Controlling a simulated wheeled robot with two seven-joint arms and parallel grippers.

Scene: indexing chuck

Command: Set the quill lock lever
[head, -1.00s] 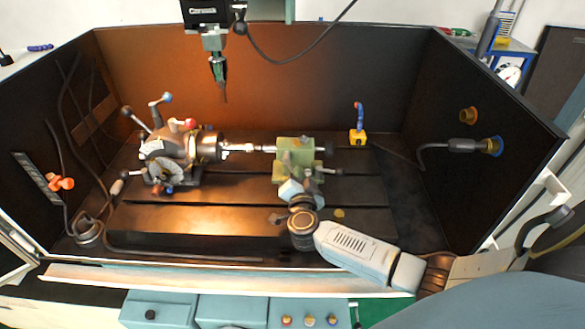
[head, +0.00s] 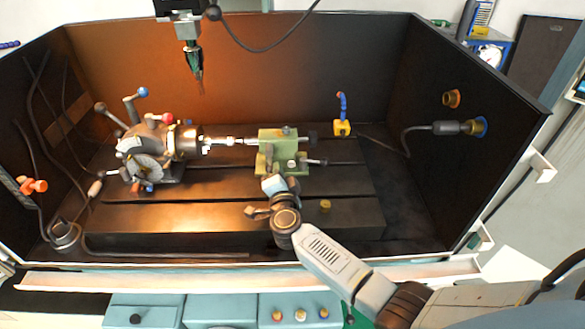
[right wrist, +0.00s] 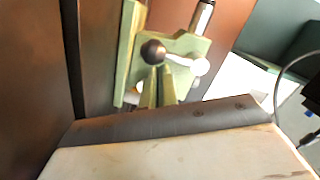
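The green tailstock (head: 278,145) stands on the slotted bed, its silver quill (head: 232,141) pointing left at the chuck (head: 186,141). A thin lever (head: 313,162) with a dark end sticks out to its right. In the right wrist view, the green tailstock body (right wrist: 190,46) carries a dark ball knob (right wrist: 153,53) and a pale lever arm (right wrist: 197,66). I cannot tell which is the quill lock lever. My left gripper is not seen.
The indexing head (head: 150,150) with its coloured lever knobs stands at the left. A tool spindle (head: 195,65) hangs above. A yellow block with a blue hose (head: 342,128) stands at the back right. Dark enclosure walls surround the bed; its right floor is clear.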

